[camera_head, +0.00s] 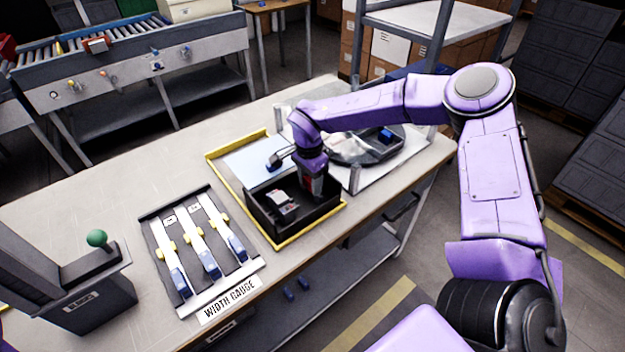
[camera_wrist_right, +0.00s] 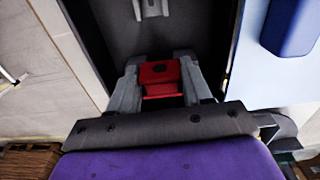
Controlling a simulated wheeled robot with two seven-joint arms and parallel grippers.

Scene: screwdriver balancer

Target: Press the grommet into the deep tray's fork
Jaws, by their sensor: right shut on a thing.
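The deep tray (camera_head: 258,218) is a black open box at the front of the yellow-edged area. Its dark inside also shows in the wrist view (camera_wrist_right: 200,25). A grey fitting (camera_head: 283,204) stands inside it, probably the fork; a pale pronged part shows at the top of the wrist view (camera_wrist_right: 152,8). My right gripper (camera_wrist_right: 160,82) is shut on a red piece (camera_wrist_right: 160,76), seemingly the grommet. It points down at the tray's right part, with the red piece apart from the pale part. The fingertips are largely hidden in the head view. My left gripper is out of view.
A width gauge board (camera_head: 205,245) with several blue-ended slides lies left of the tray. A pale blue panel (camera_head: 247,160) with a blue piece (camera_head: 272,167) lies behind it. A dark round dish (camera_head: 375,148) stands right. A green-knobbed fixture (camera_head: 90,285) stands front left.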

